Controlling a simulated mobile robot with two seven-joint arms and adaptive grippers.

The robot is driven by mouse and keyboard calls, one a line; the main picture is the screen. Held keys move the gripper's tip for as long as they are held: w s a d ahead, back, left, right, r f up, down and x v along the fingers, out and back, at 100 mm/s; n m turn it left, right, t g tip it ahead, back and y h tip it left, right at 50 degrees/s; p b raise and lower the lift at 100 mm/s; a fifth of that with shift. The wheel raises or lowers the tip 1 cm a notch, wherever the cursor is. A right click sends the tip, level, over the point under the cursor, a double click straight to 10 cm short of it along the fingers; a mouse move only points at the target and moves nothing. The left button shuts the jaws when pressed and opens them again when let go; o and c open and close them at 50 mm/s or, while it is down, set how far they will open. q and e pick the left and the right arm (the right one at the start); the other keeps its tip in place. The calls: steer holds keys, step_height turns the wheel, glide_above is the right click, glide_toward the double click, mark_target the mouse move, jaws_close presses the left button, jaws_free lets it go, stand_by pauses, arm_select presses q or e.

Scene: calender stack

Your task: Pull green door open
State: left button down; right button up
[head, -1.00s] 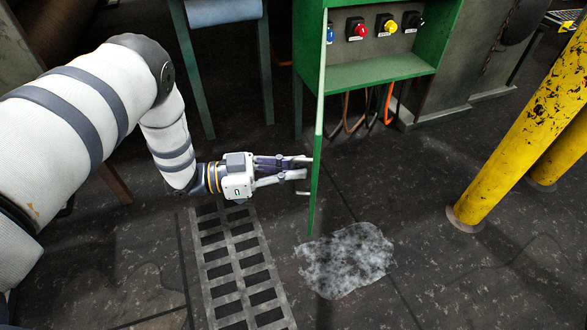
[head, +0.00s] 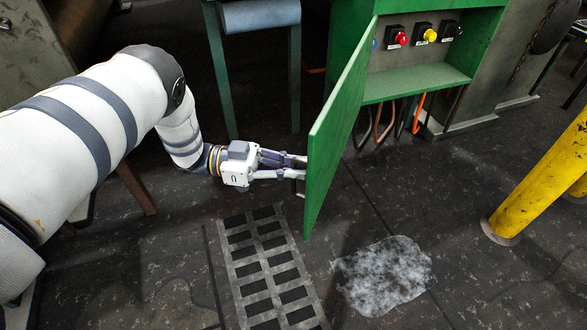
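The green door (head: 338,132) stands swung out from the green cabinet (head: 484,40), and its inner face shows as a slanted panel. The cabinet's inside with its buttons is in view. My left gripper (head: 303,167) is at the door's outer side, left of its free edge. Its fingers reach to the door's handle (head: 300,192), which shows only in part. The fingertips are partly hidden behind the door, so I cannot tell whether they grip the handle. My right gripper is not in view.
A red button (head: 401,39) and a yellow button (head: 430,35) sit in the cabinet, with cables below. A yellow post (head: 545,185) stands at the right. A floor grate (head: 270,270) and a pale wet patch (head: 383,275) lie on open floor.

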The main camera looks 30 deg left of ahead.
arm_select(q)
steer(key=shift+s+a+f, duration=0.1)
steer(key=shift+s+f, duration=0.1)
steer(key=shift+f, duration=0.1)
steer(key=c, duration=2)
jaws_free()
steer(key=shift+o, duration=0.2)
steer(key=shift+r, duration=0.1)
steer(key=shift+w, duration=0.1)
steer(key=v, duration=1.2)
steer(key=shift+r, duration=0.1)
